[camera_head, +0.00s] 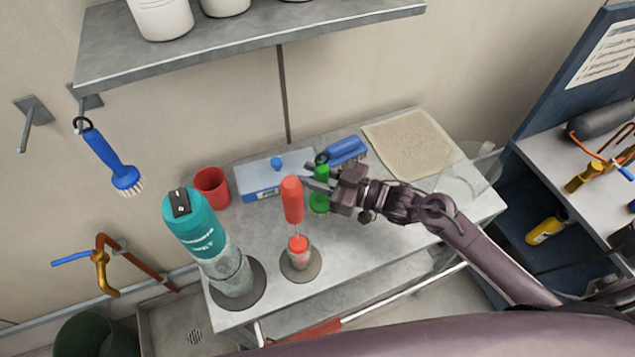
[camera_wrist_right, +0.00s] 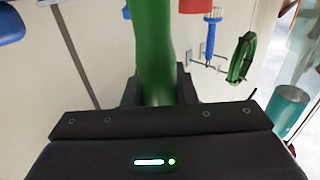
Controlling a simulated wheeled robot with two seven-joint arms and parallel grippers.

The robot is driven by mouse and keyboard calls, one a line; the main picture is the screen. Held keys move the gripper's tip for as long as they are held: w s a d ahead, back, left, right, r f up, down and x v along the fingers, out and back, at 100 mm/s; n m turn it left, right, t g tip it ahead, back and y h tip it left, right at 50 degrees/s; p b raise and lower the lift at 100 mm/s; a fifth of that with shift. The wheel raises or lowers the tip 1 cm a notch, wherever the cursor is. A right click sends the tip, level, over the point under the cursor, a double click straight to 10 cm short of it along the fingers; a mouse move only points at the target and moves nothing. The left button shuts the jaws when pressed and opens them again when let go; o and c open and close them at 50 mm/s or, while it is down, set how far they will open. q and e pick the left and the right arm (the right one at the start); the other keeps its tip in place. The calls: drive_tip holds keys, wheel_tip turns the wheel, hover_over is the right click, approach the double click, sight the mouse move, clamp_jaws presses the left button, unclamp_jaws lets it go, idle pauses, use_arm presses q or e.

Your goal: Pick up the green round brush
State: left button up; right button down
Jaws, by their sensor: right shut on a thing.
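The green round brush (camera_head: 320,203) is upright over the middle of the table in the head view. A dark ring shows at its top and a green round part at its bottom. My right gripper (camera_head: 316,185) reaches in from the right and is shut on its green handle, hiding the middle. In the right wrist view the green handle (camera_wrist_right: 155,50) stands between the fingers. I cannot tell whether the brush's lower end touches the table. My left gripper is not in view.
A blue brush (camera_head: 345,150) and blue-white box (camera_head: 262,178) lie behind. A red cup (camera_head: 211,187), teal bottle (camera_head: 196,225) and orange-topped tool (camera_head: 292,200) stand left on the metal table (camera_head: 345,250). A beige mat (camera_head: 415,145) lies at back right.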

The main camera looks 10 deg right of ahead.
wheel_tip(320, 180, up, 20)
drive_tip(key=b, duration=0.2)
idle(0.8)
